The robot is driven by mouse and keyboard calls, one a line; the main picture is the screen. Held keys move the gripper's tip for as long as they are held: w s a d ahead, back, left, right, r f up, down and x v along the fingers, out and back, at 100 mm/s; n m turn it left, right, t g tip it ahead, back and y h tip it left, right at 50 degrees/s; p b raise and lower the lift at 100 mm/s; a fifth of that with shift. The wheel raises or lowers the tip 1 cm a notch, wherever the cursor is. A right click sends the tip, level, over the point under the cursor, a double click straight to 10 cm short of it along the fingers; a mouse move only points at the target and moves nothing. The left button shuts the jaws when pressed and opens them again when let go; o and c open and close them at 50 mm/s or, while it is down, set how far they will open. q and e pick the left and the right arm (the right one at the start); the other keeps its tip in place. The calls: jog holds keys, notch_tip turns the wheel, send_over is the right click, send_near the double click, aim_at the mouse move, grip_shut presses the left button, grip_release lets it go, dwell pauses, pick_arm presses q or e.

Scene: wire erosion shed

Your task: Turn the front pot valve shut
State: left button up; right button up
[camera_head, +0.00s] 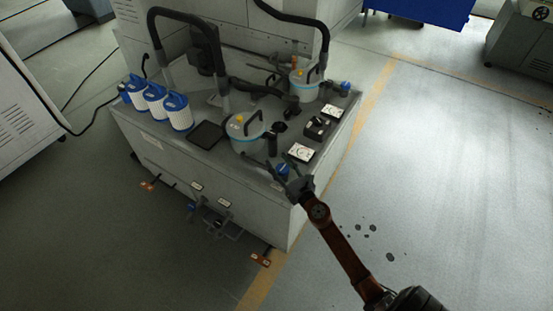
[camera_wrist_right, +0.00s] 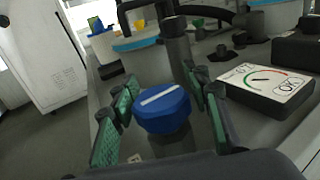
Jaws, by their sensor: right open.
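The front pot valve is a blue knob (camera_wrist_right: 162,107) with a white line across its top, on a grey body; it also shows in the head view (camera_head: 282,169), partly hidden by my gripper. It sits at the front right of the bench, beside the front pot (camera_head: 243,131), which is whitish with a blue band. My right gripper (camera_head: 279,167) is at the knob. In the wrist view its green-padded fingers stand apart, one on each side of the knob, with gaps visible. My left gripper is out of view.
A dial gauge (camera_wrist_right: 266,80) stands close to the right of the knob. A black pipe (camera_wrist_right: 176,45) rises just behind it. The grey bench (camera_head: 150,137) also carries blue-topped filters (camera_head: 156,102), a rear pot (camera_head: 304,82) and hoses. Open floor lies right.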

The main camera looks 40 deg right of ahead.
jog(key=shift+w, duration=1.2)
jog(key=shift+c, duration=0.4)
jog(key=shift+d+f, duration=0.1)
jog(key=shift+f, duration=0.05)
grip_shut()
